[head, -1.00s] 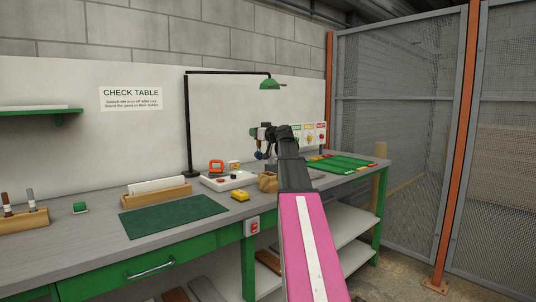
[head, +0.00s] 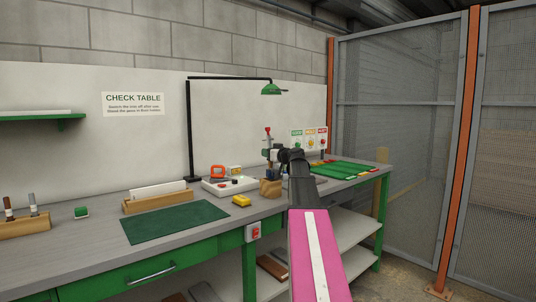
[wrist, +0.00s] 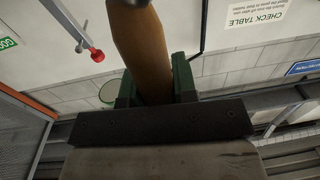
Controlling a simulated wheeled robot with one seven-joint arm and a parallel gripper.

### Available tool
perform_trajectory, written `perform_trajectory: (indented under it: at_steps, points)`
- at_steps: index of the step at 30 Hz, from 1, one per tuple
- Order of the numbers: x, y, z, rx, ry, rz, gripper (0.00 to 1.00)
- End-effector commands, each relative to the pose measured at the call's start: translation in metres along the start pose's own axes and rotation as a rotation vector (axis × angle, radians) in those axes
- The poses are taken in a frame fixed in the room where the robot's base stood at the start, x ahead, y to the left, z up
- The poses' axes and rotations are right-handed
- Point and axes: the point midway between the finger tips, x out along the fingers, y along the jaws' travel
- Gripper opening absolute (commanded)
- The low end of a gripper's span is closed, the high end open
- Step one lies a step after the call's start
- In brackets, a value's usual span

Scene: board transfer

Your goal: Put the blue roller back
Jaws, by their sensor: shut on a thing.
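My gripper (head: 270,153) is up over the right half of the bench, partly hidden by my arm. In the wrist view its green fingers (wrist: 158,88) are shut on a thick brown handle (wrist: 143,45). A dark end shows at the top edge of that view. I take this for the blue roller; its blue part is not clear now. A wooden block (head: 270,188) stands on the bench below the gripper. A wooden holder (head: 24,226) with two upright handles stands at the far left.
A red-tipped lever (head: 267,130) rises beside the gripper; a red knob (wrist: 97,55) shows in the wrist view. A lamp (head: 271,89) hangs above. A white box (head: 228,187), yellow object (head: 241,201) and green boards (head: 343,169) lie around. The green mat (head: 175,222) is clear.

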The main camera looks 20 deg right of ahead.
Motion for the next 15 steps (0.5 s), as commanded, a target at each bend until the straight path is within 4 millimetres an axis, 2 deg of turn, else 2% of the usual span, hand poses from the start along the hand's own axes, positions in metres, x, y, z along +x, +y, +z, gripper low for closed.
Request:
perform_trajectory:
  at_steps: [15]
  points:
    - [0.0,0.0,0.011,0.0,0.0,0.0,0.03]
